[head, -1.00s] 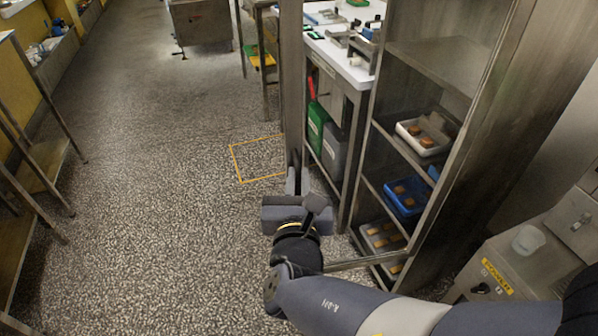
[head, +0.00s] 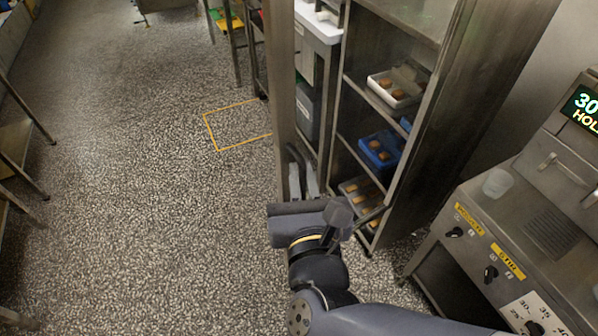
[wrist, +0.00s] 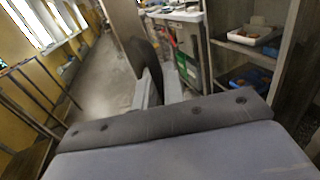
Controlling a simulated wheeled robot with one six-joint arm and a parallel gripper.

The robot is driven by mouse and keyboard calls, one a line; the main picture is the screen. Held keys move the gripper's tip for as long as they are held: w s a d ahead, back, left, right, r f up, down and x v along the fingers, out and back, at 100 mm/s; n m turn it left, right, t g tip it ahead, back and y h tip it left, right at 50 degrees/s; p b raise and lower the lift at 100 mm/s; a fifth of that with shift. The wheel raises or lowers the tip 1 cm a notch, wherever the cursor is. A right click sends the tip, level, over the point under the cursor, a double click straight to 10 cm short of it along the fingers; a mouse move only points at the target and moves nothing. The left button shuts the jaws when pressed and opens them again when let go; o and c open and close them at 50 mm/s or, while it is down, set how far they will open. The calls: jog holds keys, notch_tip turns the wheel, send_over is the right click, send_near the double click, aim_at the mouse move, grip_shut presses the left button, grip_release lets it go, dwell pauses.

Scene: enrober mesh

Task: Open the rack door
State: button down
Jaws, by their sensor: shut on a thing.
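The rack door (head: 281,90) is a clear panel in a metal frame. Its free upright stands left of the rack's front, so it looks ajar; the exact angle is hard to tell. My gripper (head: 303,184) is shut on the dark door handle (head: 295,158), low on that upright. In the wrist view the handle (wrist: 148,72) rises between my two light fingers (wrist: 157,92). The rack (head: 450,110) holds trays of brown pieces on its shelves, seen through the panel. My wrist hides part of the door's lower corner.
A machine with knobs and a lit display (head: 545,215) stands close at right, with a cup (head: 497,182) on it. A yellow floor outline (head: 215,133) lies beyond the door. Open speckled floor (head: 140,220) stretches left, up to metal tables (head: 18,150).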

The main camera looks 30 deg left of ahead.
jog(key=c, duration=1.6)
grip_release()
jog(key=shift+p+v, duration=0.7)
jog(key=shift+v, duration=4.7)
jog(key=shift+b+x, duration=0.7)
jog(key=shift+x, duration=4.7)
